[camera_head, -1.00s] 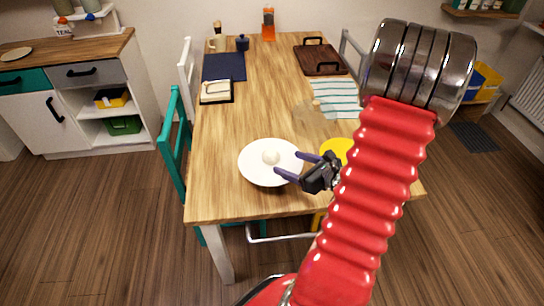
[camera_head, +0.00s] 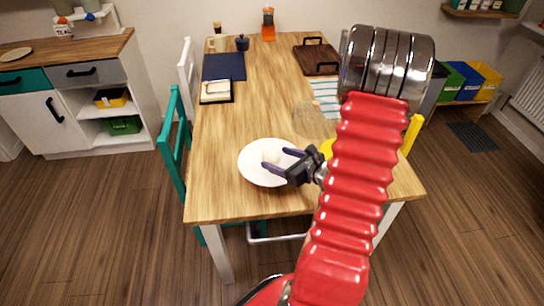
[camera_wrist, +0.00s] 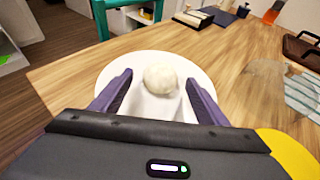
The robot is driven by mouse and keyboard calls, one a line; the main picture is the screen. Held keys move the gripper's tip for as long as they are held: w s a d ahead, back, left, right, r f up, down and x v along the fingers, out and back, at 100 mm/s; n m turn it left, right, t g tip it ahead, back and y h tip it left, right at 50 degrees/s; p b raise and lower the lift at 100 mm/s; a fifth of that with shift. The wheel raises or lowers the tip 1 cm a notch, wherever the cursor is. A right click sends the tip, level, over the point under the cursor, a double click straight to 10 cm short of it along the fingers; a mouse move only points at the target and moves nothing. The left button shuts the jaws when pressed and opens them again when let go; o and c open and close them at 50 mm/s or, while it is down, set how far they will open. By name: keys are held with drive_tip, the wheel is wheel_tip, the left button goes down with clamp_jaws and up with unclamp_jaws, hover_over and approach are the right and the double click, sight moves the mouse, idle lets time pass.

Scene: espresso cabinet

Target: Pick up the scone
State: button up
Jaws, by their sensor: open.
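The scone (camera_wrist: 161,78) is a pale, round, cream-white lump on a white plate (camera_head: 252,172) near the front of the wooden table. In the wrist view it lies between and slightly beyond the two purple fingers of my gripper (camera_wrist: 157,92), which are spread open. In the head view my gripper (camera_head: 274,160) reaches over the plate from the right. Its fingers partly cover the scone (camera_head: 270,155). I cannot tell whether either finger touches it. The white plate also shows in the wrist view (camera_wrist: 112,72).
A yellow round thing (camera_head: 326,147) lies right of the plate, partly behind my arm. A clear round object (camera_head: 312,120) and a striped cloth (camera_head: 325,95) lie farther back. Bare wood lies left of the plate.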

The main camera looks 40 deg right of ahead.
sight(275, 156)
drive_tip(key=shift+x, duration=1.75)
drive_tip(key=shift+d, duration=0.1)
drive_tip(key=shift+c, duration=0.5)
drive_tip(key=c, duration=1.1)
drive_tip(key=shift+o, duration=0.2)
drive_tip(key=shift+r, duration=0.2)
drive_tip(key=shift+r, duration=4.85)
